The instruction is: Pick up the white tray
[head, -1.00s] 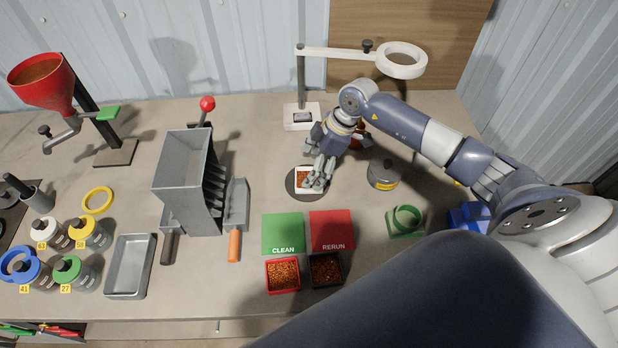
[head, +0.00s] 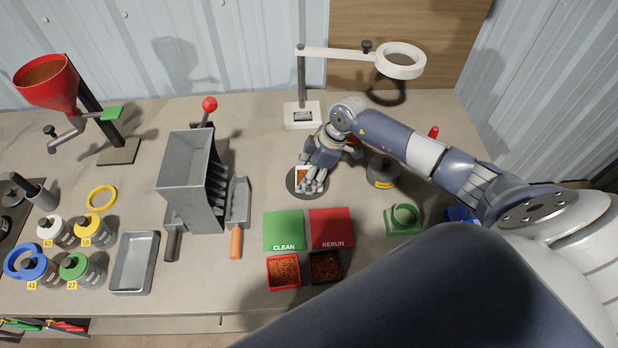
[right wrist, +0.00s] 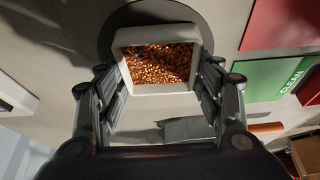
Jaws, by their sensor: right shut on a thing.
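The white tray (head: 299,186) is small and square and holds copper-coloured granules. It is at the dark round plate (head: 293,190) in the middle of the bench; I cannot tell whether it is raised off it. My right gripper (head: 314,184) reaches down over the tray and hides its right part. In the right wrist view the tray (right wrist: 160,89) sits between the two fingers of the gripper (right wrist: 162,75), one at each side wall. The gripper is shut on the tray. My left gripper is out of view.
Green CLEAN (head: 284,229) and red RERUN (head: 331,228) mats lie in front, with a red tray (head: 284,286) and a dark tray (head: 326,281) of granules below them. A grey splitter (head: 190,180) stands left; a magnifier lamp (head: 302,116) stands behind. A weight-like canister (head: 383,173) is right.

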